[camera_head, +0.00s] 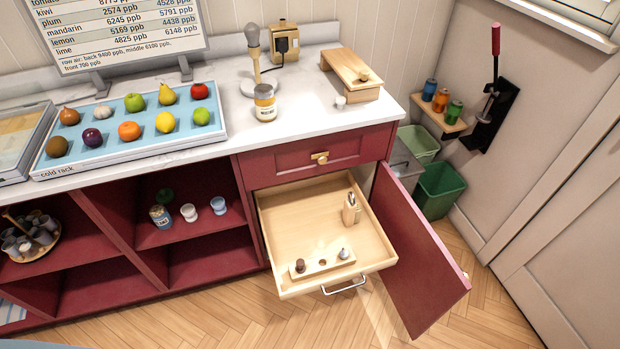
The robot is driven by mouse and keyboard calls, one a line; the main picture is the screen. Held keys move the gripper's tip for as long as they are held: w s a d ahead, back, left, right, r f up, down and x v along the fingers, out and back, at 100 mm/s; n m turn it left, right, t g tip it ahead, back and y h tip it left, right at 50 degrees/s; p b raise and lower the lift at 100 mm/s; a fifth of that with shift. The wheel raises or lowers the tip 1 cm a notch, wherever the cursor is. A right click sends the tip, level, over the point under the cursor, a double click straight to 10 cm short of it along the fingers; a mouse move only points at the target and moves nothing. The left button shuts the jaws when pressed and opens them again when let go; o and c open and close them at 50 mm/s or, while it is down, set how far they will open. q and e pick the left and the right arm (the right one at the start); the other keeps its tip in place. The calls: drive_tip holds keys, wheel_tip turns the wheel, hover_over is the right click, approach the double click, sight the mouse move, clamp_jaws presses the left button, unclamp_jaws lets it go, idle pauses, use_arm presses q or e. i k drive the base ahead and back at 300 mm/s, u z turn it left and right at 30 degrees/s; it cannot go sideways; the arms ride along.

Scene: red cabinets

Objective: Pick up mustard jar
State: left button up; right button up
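A jar with a white label (264,104) stands upright on the white countertop, in front of the lamp-like stand. Its contents look yellowish, and it appears to be the mustard jar, though the label is too small to read surely. Nothing touches it from the front. Neither of my grippers shows in the head view.
A cold rack (100,160) of fruit lies left of the jar. A lamp-like stand (254,60) is close behind it, and a small wooden bench (350,72) is to the right. Below, a wooden drawer (290,225) is pulled out and a red cabinet door (415,250) stands open.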

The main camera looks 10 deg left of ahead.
sight(265, 110)
drive_tip(key=k, duration=0.4)
drive_tip(key=u, duration=0.7)
drive_tip(key=i, duration=0.7)
drive_tip(key=u, duration=0.25)
